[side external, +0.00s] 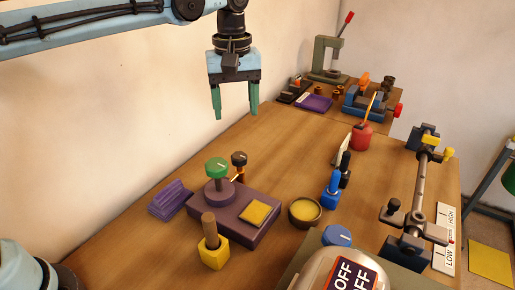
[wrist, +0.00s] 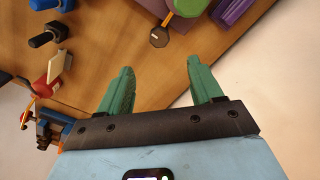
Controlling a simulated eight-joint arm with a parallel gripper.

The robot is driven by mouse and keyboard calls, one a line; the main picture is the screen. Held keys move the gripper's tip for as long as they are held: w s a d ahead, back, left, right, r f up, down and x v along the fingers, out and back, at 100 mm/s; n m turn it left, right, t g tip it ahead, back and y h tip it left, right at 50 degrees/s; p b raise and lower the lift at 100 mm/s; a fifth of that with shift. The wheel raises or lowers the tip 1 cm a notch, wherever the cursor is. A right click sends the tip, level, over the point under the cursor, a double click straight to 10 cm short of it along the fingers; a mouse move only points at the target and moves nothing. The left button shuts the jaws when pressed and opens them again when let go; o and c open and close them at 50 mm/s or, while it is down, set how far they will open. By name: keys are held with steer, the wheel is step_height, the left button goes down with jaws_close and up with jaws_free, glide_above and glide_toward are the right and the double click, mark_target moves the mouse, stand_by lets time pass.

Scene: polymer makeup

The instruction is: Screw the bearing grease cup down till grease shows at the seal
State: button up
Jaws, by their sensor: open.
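A purple block (side external: 250,222) on the bench carries a round boss with a green knob (side external: 216,168) on a dark stem, with a pale mark on top. Behind it stands a smaller dark-topped knob (side external: 239,159) with a copper-coloured lower part. I cannot tell for certain which is the grease cup. Both show at the top of the wrist view, the green knob (wrist: 190,7) and the dark knob (wrist: 159,37). No grease at a seal can be made out. My gripper (side external: 235,112) is open and empty, high above the bench beyond the block; its green fingers (wrist: 160,68) point down.
A yellow-based wooden-handled tool (side external: 214,253), folded purple cloth (side external: 170,199) and bowl (side external: 305,211) surround the block. Blue and black tools (side external: 332,188), a red can (side external: 362,136) and a shaft rig (side external: 420,185) stand right.

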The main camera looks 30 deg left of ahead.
mark_target(239, 155)
step_height(239, 155, down, 12)
steer(key=shift+f, duration=0.1)
stand_by(0.5)
steer(key=c, duration=1.1)
steer(key=shift+o, duration=0.2)
steer(key=shift+m, duration=0.3)
steer(key=m, duration=0.3)
steer(key=shift+m, duration=2)
steer(key=shift+w, duration=0.1)
